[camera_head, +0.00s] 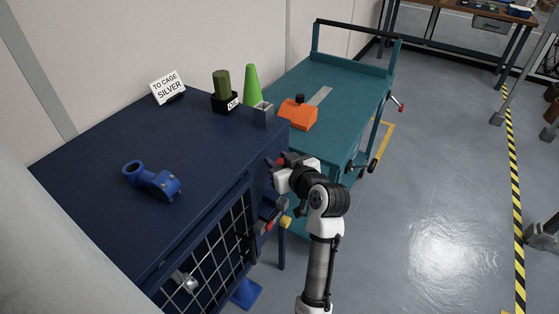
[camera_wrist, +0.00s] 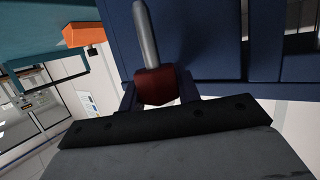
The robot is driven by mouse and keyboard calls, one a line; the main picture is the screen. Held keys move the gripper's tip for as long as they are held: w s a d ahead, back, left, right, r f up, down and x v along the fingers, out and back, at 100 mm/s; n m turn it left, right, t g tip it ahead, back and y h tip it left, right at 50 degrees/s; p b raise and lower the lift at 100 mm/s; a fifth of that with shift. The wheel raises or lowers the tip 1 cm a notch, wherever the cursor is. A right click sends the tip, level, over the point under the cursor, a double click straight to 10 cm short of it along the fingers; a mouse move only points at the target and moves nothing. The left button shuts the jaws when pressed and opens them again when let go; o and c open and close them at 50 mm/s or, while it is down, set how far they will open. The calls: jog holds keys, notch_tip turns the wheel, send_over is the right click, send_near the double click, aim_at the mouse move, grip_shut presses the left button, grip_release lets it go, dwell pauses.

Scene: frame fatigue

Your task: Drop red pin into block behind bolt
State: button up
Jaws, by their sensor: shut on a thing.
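My gripper (camera_head: 278,164) is beside the right front corner of the dark blue cabinet (camera_head: 110,135). It is shut on the red pin (camera_head: 281,161). In the wrist view, the pin's dark red head (camera_wrist: 157,87) sits between the fingers and its grey shank (camera_wrist: 148,35) points away from the gripper. A small grey block (camera_head: 263,115) stands on the cabinet's right back corner, above and left of my gripper in the head view. Red and yellow fittings (camera_head: 286,221) show at the cabinet's side below my gripper. I cannot tell which part is the bolt.
A blue clamp-like part (camera_head: 153,181) lies on the cabinet. A green cylinder in a black holder (camera_head: 224,101), a green cone (camera_head: 252,86) and a sign (camera_head: 167,88) stand at its back. A teal cart (camera_head: 345,85) with an orange block (camera_head: 298,115) adjoins the right.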

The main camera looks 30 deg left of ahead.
jog(key=shift+d+f, duration=0.1)
jog(key=shift+f, duration=0.1)
jog(key=b, duration=0.5)
send_over(280, 197)
jog(key=shift+f, duration=2.75)
jog(key=shift+p, duration=0.3)
jog(key=shift+f, duration=2.15)
jog(key=shift+f, duration=0.25)
jog(key=shift+f, duration=0.8)
jog(key=o, duration=0.9)
